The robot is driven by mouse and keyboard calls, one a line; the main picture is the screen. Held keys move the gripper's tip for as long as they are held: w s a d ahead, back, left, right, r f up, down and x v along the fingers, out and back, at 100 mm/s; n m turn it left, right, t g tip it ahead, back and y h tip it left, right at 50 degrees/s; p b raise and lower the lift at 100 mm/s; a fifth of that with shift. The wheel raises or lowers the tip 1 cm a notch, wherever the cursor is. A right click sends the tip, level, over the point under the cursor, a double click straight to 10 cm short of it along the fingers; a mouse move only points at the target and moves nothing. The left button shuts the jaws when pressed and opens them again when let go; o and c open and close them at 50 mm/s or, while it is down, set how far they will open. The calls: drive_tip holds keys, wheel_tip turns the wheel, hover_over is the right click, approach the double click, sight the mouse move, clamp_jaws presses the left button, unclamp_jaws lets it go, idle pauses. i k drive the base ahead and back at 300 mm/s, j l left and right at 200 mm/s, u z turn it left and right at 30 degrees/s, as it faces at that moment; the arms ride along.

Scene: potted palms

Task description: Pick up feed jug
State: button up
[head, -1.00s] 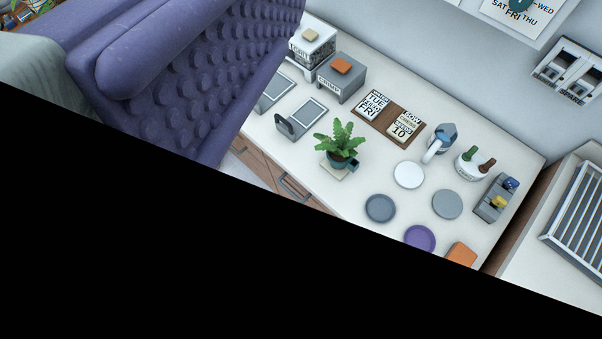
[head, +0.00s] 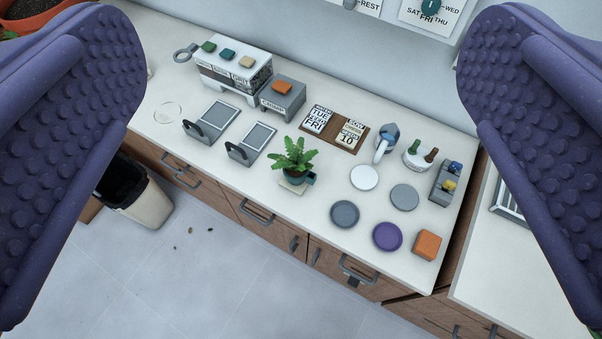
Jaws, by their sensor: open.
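The feed jug (head: 384,144) appears to be the small blue-grey and white vessel on the white counter (head: 300,215). It stands right of centre in the view, near the back wall. My gripper (head: 302,100) is open, with one purple studded finger along each side of the view. The jug lies beyond the fingers and within the gap between them, nearer the right finger. Nothing is held. The jug's lower back side is hidden.
A potted fern (head: 294,160) stands left of the jug. A brown card board (head: 335,131), white disc (head: 364,177) and holder with bottles (head: 418,157) are close to the jug. A purple disc (head: 387,237) and orange block (head: 427,245) lie nearer. Floor is open at lower left.

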sight(389, 134)
drive_tip(key=z, duration=0.55)
drive_tip(key=i+j+z, duration=0.15)
drive_tip(key=i, duration=0.2)
drive_tip(key=i+j+z, duration=0.15)
drive_tip(key=i, duration=0.25)
drive_tip(key=i+j+z, duration=0.15)
drive_tip(key=i, duration=0.2)
